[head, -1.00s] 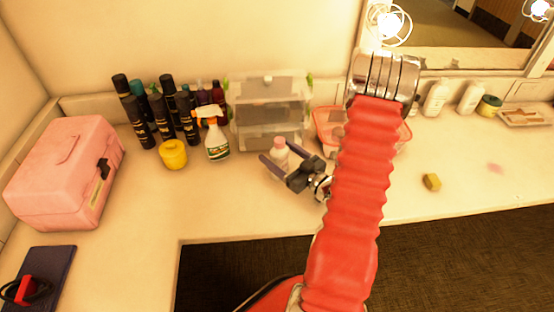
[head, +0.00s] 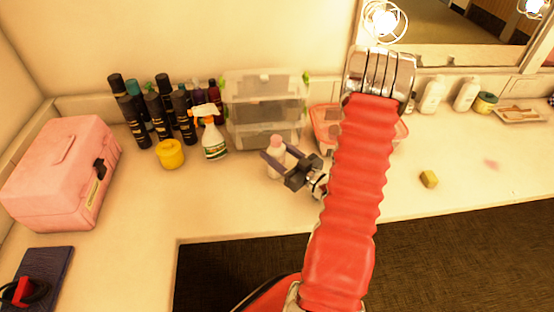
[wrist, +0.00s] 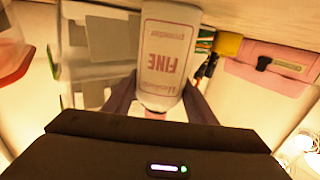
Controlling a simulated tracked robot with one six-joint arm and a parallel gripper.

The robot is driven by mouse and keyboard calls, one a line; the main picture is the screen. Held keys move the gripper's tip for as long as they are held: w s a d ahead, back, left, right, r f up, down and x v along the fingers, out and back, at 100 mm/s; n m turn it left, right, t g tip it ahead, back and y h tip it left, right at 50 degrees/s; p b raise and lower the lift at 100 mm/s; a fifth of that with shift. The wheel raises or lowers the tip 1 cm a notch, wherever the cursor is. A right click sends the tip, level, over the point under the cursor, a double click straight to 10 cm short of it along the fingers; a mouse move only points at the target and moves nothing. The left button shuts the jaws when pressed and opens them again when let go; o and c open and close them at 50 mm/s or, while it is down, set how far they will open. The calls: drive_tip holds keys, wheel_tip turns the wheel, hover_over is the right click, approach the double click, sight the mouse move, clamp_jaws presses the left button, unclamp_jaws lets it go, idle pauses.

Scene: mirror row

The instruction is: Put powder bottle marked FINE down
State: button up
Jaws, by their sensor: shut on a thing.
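The powder bottle marked FINE (head: 276,167) is white with a pink cap, and it stands upright in the head view, in front of the clear drawer unit. My gripper (head: 278,158) is shut on it, with one dark finger on each side. In the wrist view the bottle (wrist: 168,55) fills the middle, its FINE lettering upside down, between the fingers of my gripper (wrist: 158,98). I cannot tell whether its base touches the counter (head: 230,205).
The clear drawer unit (head: 265,110) stands behind the bottle. A spray bottle (head: 213,143), a yellow jar (head: 171,154) and several dark bottles are to the left. A red-rimmed tub (head: 325,135) is partly behind my arm. A yellow block (head: 429,179) lies right. The counter's front edge is near.

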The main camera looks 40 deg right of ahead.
drive_tip(key=c, duration=0.3)
drive_tip(key=shift+s+r, duration=0.1)
drive_tip(key=shift+r, duration=4.9)
